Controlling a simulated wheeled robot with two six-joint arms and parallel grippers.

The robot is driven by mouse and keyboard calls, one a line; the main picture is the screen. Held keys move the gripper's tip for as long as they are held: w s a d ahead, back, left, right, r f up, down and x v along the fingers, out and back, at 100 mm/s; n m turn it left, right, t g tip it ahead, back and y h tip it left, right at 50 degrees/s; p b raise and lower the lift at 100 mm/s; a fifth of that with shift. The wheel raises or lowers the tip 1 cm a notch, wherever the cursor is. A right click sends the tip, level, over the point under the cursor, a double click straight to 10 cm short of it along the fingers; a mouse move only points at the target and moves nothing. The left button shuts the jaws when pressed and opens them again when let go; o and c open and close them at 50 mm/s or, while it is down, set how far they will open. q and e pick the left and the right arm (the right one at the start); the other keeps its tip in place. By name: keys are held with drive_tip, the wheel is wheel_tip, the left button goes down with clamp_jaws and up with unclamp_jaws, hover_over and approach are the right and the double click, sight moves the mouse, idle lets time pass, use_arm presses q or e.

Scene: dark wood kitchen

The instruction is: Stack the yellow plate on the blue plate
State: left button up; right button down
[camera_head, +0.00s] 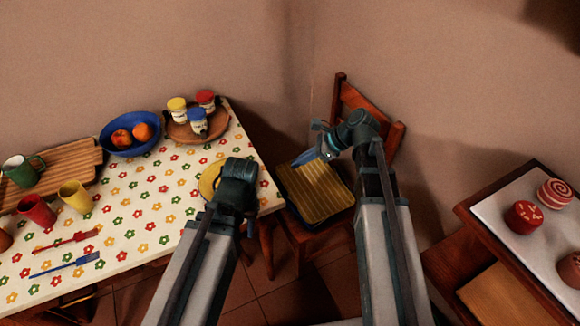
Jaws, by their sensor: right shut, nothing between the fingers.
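The yellow plate (207,181) lies near the right edge of the flowered table, with its right part hidden behind my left gripper (237,180). My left gripper is over or beside the plate; its fingertips are hidden, so I cannot tell whether it touches the plate. My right gripper (324,146) is shut and empty, off the table's right edge and above the chair. A narrow blue shape (304,158) shows beside it; I cannot tell whether it is the blue plate's edge or part of the gripper. No other blue plate is visible.
The table (150,205) bears a blue fruit bowl (112,149), a round wooden tray (184,134) with jars, a board, cups and cutlery. A chair with a yellow striped seat (318,190) stands right of it. A side table (500,218) is at far right.

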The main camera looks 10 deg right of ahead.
drive_tip(key=b+x, duration=0.1)
drive_tip(key=x, duration=0.2)
drive_tip(key=b+x, duration=0.2)
drive_tip(key=x, duration=0.1)
drive_tip(key=a+r+b+x, duration=0.1)
drive_tip(key=b+x, duration=0.1)
drive_tip(key=x, duration=0.2)
drive_tip(key=shift+w+a, duration=0.1)
drive_tip(key=shift+a, duration=0.05)
drive_tip(key=shift+w+a, duration=0.2)
drive_tip(key=shift+a, duration=0.6)
drive_tip(key=shift+w+a, duration=0.25)
drive_tip(key=shift+a, duration=0.65)
drive_tip(key=shift+d, duration=0.2)
